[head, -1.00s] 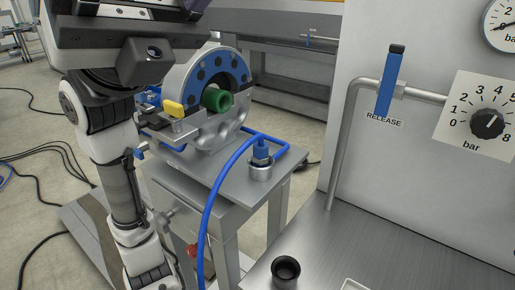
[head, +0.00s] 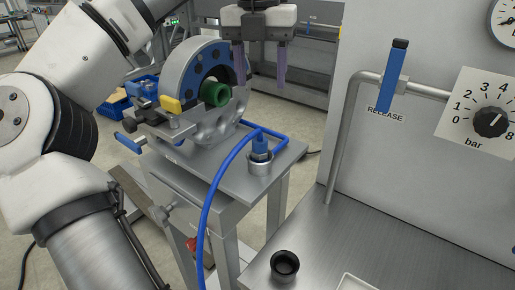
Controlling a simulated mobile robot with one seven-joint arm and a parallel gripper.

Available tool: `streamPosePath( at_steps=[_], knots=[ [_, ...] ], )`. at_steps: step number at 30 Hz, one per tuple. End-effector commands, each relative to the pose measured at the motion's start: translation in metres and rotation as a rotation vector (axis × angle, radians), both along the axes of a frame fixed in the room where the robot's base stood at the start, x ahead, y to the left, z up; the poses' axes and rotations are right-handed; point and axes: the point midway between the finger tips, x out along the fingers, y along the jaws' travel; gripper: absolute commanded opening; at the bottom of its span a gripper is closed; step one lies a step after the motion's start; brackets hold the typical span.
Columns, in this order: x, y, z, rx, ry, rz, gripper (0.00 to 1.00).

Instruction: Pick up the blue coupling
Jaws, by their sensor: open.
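The blue coupling (head: 260,144) stands upright in a short metal cup (head: 260,163) on the grey stand's top plate. A blue hose (head: 214,190) runs close by it and curves down in front of the stand. My gripper (head: 260,82) hangs above and behind the coupling in the picture, fingers pointing down. Its two purple-grey fingers are wide apart with nothing between them. The gripper is clear of the coupling.
A round metal clamp fixture (head: 190,75) with a green plug (head: 214,93) and a yellow block (head: 170,104) stands left of the coupling. A grey panel (head: 350,150) with a blue release lever (head: 393,80) rises at right. A black cup (head: 285,266) sits on the metal bench.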

Motion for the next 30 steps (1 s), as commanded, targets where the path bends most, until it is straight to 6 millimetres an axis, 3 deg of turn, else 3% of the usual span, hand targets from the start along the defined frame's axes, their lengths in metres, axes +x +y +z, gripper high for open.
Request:
streamPosePath(
  at_steps=[16,26,30],
  knots=[
    [0.0,0.002,-0.071,0.015,0.008,0.011,0.53],
    [-0.001,0.002,-0.093,0.017,0.005,0.012,0.53],
    [-0.003,0.004,-0.113,0.017,0.007,0.012,0.53]
  ],
)
